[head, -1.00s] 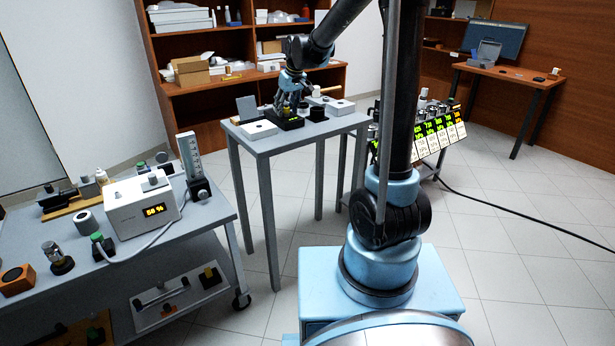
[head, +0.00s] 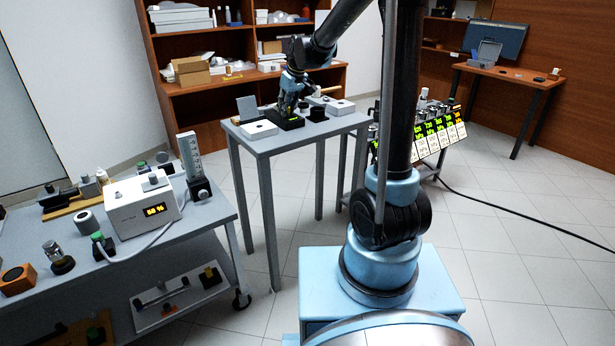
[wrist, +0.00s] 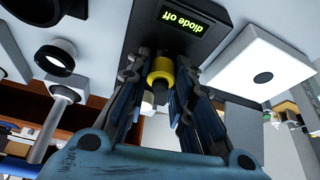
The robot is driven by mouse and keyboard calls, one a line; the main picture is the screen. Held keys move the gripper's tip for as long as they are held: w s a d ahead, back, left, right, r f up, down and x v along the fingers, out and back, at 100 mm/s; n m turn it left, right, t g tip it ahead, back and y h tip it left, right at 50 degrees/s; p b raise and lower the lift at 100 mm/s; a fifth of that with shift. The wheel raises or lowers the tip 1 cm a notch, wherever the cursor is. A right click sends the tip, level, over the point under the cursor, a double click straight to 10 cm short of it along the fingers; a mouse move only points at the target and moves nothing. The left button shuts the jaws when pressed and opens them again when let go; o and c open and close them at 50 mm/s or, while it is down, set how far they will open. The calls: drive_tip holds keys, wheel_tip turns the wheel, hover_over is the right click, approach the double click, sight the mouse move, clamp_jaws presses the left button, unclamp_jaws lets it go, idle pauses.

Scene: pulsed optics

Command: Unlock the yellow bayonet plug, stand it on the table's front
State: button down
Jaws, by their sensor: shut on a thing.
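The yellow bayonet plug (wrist: 160,72) shows in the wrist view as a yellow ring with a dark end. It sits at the black box (wrist: 192,28) whose display reads "diode off". My gripper (wrist: 162,85) is shut on the plug, with a finger on each side of it. Whether the plug is still seated in its socket is hard to tell. In the head view my gripper (head: 286,108) reaches down to the black box (head: 290,123) on the small grey table (head: 262,145), and the plug is mostly hidden by the fingers.
A white box with a dark round spot (wrist: 262,60) stands beside the black box. Black ring mounts (wrist: 55,55) are on its other side. In the head view, white boxes (head: 258,130) and a grey upright panel (head: 247,106) share the table. Its front edge strip looks clear.

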drive_tip(key=shift+d+n+g+y, duration=0.1)
drive_tip(key=shift+n+g+y, duration=0.35)
drive_tip(key=shift+n, duration=1.15)
drive_tip(key=shift+s, duration=0.1)
drive_tip(key=n+g, duration=0.2)
drive_tip(key=n, duration=0.2)
drive_tip(key=shift+n, duration=0.4)
drive_tip(key=n+g, duration=0.1)
drive_tip(key=n, duration=0.3)
drive_tip(key=shift+s+n+g, duration=0.1)
drive_tip(key=shift+n+g, duration=0.25)
drive_tip(key=shift+n, duration=0.05)
